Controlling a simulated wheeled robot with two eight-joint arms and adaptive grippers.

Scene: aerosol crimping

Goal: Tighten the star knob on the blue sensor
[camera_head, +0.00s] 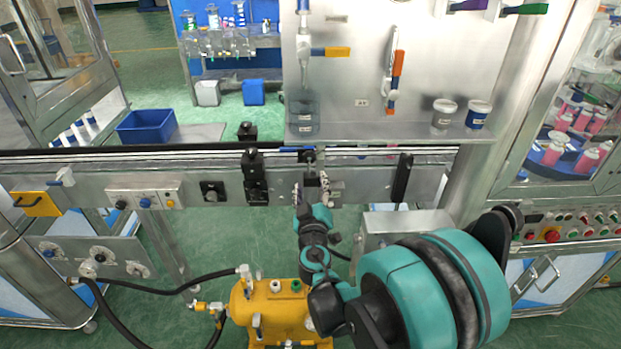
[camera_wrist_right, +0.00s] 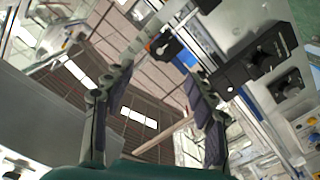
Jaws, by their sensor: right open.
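My right gripper (camera_head: 311,182) is at the front of the conveyor rail, near the middle of the head view. In the right wrist view its two fingers (camera_wrist_right: 158,76) are spread apart with nothing between them. A slim blue part (camera_head: 297,149) lies along the rail just beyond the gripper. A blue part also shows in the right wrist view (camera_wrist_right: 187,58), beside a small black bracket (camera_wrist_right: 165,45) past the fingertips. I cannot tell for certain that this is the blue sensor. The star knob cannot be made out clearly. My left gripper is not in view.
Black block-shaped mounts (camera_head: 254,178) stand on the rail left of the gripper. A black upright part (camera_head: 402,178) is to its right. A yellow tank (camera_head: 272,312) with hoses stands below. A blue bin (camera_head: 146,126) sits behind the rail at left. Two cups (camera_head: 444,113) stand on the shelf.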

